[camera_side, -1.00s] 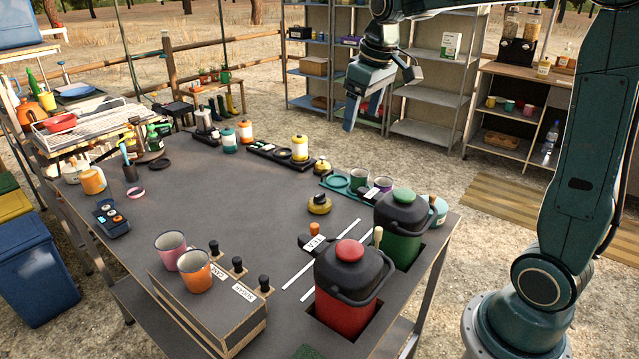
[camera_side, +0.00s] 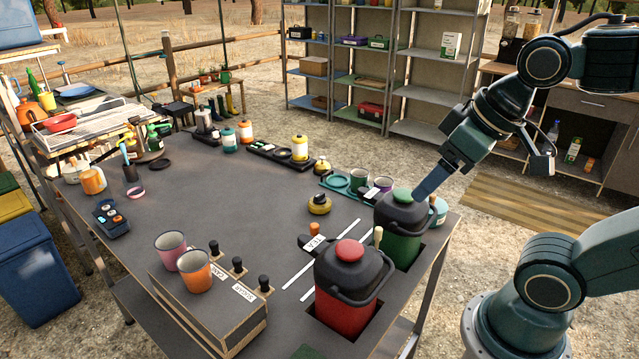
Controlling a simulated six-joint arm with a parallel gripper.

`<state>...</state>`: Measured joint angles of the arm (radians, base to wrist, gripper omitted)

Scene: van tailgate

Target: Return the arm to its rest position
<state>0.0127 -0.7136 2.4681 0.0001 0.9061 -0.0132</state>
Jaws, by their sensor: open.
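My gripper (camera_side: 434,180) hangs at the right, tilted down to the left. In the picture its fingertip overlaps the area just above the green jug (camera_side: 406,222); I cannot tell how far apart they are. Only one finger shows clearly, and nothing is seen held in it. My arm is folded at the right of the picture, its wrist in front of the shelves and wooden cabinet.
The dark table (camera_side: 250,205) carries the green jug and a red jug (camera_side: 345,290) at its front right. A box (camera_side: 215,305) with an orange mug (camera_side: 197,277) and a pink mug (camera_side: 171,248) stands at the front. The table's middle is mostly clear.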

